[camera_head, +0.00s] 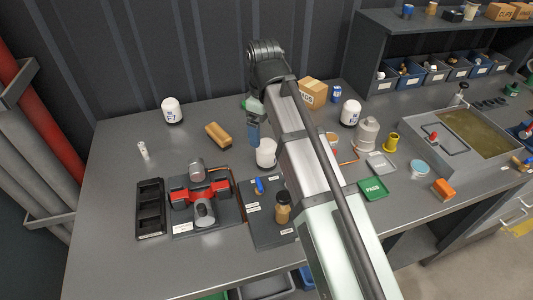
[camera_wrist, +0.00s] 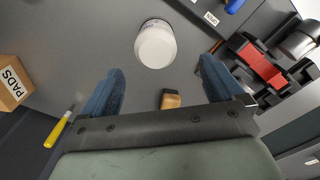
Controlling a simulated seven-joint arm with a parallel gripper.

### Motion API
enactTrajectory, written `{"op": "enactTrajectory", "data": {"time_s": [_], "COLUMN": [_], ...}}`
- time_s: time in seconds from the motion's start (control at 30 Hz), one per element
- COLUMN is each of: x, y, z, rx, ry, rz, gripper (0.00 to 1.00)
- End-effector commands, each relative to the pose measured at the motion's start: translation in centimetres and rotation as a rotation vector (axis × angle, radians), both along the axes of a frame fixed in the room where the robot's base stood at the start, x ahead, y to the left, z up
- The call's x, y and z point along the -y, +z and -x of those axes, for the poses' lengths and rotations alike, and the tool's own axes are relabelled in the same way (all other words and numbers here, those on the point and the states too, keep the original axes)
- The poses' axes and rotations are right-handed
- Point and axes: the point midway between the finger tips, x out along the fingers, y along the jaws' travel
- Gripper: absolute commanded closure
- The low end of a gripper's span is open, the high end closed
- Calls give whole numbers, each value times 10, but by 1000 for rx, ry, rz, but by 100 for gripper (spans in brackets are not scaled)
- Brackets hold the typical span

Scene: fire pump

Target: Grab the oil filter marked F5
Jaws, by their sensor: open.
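Three white oil filters stand on the grey bench: one at the back left (camera_head: 172,112), one at the back right (camera_head: 350,113), and one in the middle (camera_head: 267,154). The outer two show dark markings too small to read; I see no readable mark on the middle one. My gripper (camera_head: 254,133) is pointed down just behind the middle filter, with one blue finger visible. In the wrist view, my gripper (camera_wrist: 160,68) is open and empty. A white filter (camera_wrist: 156,46) stands upright ahead of the gap between its fingertips, apparently apart from them.
A wooden-backed brush (camera_head: 218,135) lies left of the gripper. A cardboard box (camera_head: 312,93), marked PADS in the wrist view (camera_wrist: 13,82), stands behind. A red and black pump assembly (camera_head: 203,195) sits at front left, and a brown bottle (camera_head: 283,208) in front. The bench's left part is mostly clear.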

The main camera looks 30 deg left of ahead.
Motion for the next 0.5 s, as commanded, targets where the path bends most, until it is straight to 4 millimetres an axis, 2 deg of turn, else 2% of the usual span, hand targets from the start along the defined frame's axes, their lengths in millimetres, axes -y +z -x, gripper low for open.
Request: {"op": "enactTrajectory", "data": {"time_s": [0.03, 0.2, 0.5], "x": [1, 1, 0], "y": [-9, -30, -42], "z": [1, 0, -1], "rx": [-1, 0, 1], "ry": [-1, -1, -2], "rz": [1, 0, -1], "gripper": [6, 6, 6]}}
